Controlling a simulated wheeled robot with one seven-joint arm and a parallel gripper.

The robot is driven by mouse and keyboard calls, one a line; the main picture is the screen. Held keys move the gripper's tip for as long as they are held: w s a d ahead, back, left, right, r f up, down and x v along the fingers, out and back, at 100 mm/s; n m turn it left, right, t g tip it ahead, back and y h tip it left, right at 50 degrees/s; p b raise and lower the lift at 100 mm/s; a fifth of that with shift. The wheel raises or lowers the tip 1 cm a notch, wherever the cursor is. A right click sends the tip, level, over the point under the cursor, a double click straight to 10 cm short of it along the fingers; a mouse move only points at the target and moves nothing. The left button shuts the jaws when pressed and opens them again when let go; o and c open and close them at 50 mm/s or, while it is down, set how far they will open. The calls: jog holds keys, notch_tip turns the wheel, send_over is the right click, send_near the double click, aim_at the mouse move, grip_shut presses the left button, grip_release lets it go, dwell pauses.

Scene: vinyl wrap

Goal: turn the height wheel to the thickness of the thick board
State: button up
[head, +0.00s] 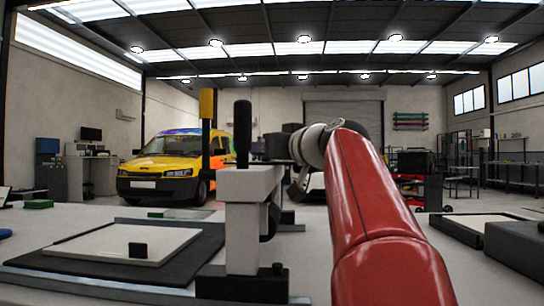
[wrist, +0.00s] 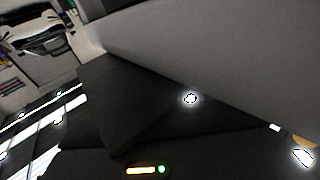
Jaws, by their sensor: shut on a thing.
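The white press-like tool (head: 240,190) stands upright on the table, on a dark foot. A dark rounded part (head: 270,220) at the right of its post looks like the height wheel, mostly hidden behind the post. My red arm reaches in from the right, and its end goes down behind the tool. My gripper shows in the wrist view as dark shapes (wrist: 130,110) close against a large grey surface (wrist: 230,60); it is shut on what appears to be the wheel, though the contact is unclear.
The pale board rests on a dark mat (head: 60,262). A black upright handle (head: 242,130) and a yellow-topped black post (head: 206,120) rise near the tool. Another pale panel in a dark frame (head: 455,230) and a grey box (head: 515,245) are at the right.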

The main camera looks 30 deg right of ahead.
jog(key=shift+a+m+h, duration=0.15)
jog(key=shift+m+h, duration=0.45)
jog(key=shift+h, duration=0.7)
jog(key=o, duration=1)
jog(key=s+b, duration=0.1)
jog(key=s, duration=0.3)
jog(key=s+b, duration=0.1)
jog(key=s, duration=0.3)
jog(key=shift+a, duration=0.2)
jog(key=shift+w, duration=0.1)
jog(key=shift+c, duration=0.2)
